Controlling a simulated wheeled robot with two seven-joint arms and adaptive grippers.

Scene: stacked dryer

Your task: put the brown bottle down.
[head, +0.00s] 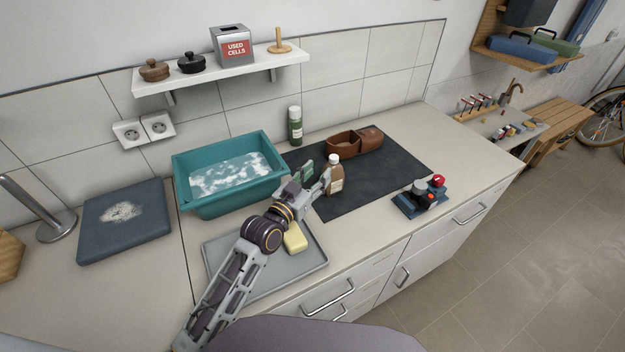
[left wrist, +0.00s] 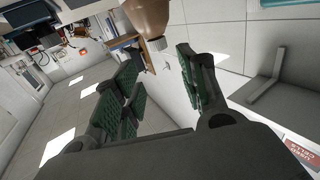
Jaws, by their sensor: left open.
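The brown bottle (head: 336,182) with a white cap stands upright at the left part of the dark mat (head: 385,177). My left gripper (head: 315,176) is open just left of the bottle, and its fingers overlap the bottle's edge in the head view. In the left wrist view the bottle (left wrist: 148,14) shows at the top, cap toward the open fingers of the gripper (left wrist: 162,80), and appears beyond the fingertips. I cannot tell whether a finger touches it. The bottle's base is partly hidden. My right gripper is not in view.
A teal basin (head: 190,208) with foamy water stands behind my left arm. A grey tray (head: 300,266) with a yellow sponge (head: 295,238) lies below the arm. A green bottle (head: 295,127) and brown leather pouches (head: 343,144) stand behind.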

